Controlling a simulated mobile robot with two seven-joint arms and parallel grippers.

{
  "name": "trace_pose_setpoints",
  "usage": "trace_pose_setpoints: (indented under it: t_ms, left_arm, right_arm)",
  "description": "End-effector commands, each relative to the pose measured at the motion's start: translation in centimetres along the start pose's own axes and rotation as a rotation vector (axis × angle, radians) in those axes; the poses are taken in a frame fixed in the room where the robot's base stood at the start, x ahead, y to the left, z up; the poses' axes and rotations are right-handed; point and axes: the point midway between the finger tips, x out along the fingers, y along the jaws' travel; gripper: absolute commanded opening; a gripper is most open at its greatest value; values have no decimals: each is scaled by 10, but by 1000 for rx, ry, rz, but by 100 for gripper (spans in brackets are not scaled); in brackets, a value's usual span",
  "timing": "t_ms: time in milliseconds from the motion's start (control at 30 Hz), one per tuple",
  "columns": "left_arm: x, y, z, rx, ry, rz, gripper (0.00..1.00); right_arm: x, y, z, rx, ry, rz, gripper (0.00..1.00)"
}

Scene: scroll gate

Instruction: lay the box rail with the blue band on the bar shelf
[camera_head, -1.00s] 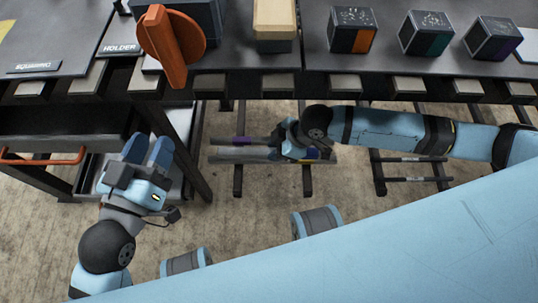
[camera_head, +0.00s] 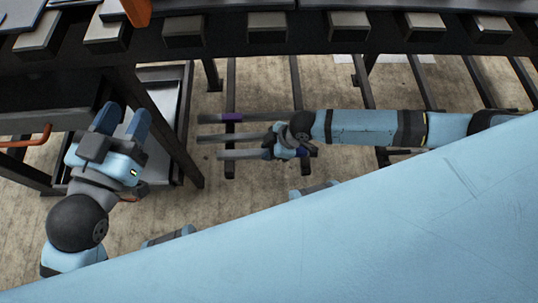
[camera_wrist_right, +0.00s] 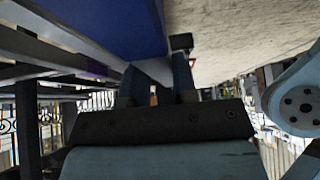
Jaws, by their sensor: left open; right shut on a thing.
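The blue-band rail is a long grey bar lying left to right in the head view (camera_head: 232,154); its dark blue band shows just right of my right gripper. My right gripper (camera_head: 272,146) is shut on it. In the right wrist view the rail's blue band (camera_wrist_right: 125,25) is large and close above the fingers (camera_wrist_right: 155,88). The bar shelf, a low rack of dark bars (camera_head: 296,80), lies below and behind the rail; I cannot tell whether the rail touches it. My left gripper (camera_head: 121,121) is open and empty at the left, beside a table leg.
A grey rail with a purple band (camera_head: 232,117) and another grey rail (camera_head: 222,138) lie just behind the held one. The dark table edge (camera_head: 300,50) with grey blocks crosses above. A drawer with an orange handle (camera_head: 28,142) and a table leg (camera_head: 165,130) stand left.

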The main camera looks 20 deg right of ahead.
Motion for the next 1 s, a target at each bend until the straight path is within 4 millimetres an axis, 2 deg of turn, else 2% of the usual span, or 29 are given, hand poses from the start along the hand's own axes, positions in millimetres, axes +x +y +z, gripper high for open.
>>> trace_pose_setpoints:
  t_ms: [100,200,333,567,600,700,1000]
  left_arm:
    - [2,-4,5,57,29,-2,45]
    - [4,-8,3,99,49,-6,45]
    - [6,-9,-4,114,64,-6,45]
    - [4,-8,-4,108,63,-5,45]
    - [4,-8,-3,108,63,-5,45]
    - [4,-8,-3,106,61,-6,45]
    - [3,-8,-3,104,59,-6,45]
  right_arm:
    - [20,0,12,1,1,0,0]
    - [29,0,18,2,1,-1,0]
    - [28,0,17,1,1,0,0]
    - [30,0,18,1,1,0,0]
    - [30,0,19,1,0,-1,31]
    - [30,0,19,1,0,-1,52]
    - [28,0,18,1,0,0,52]
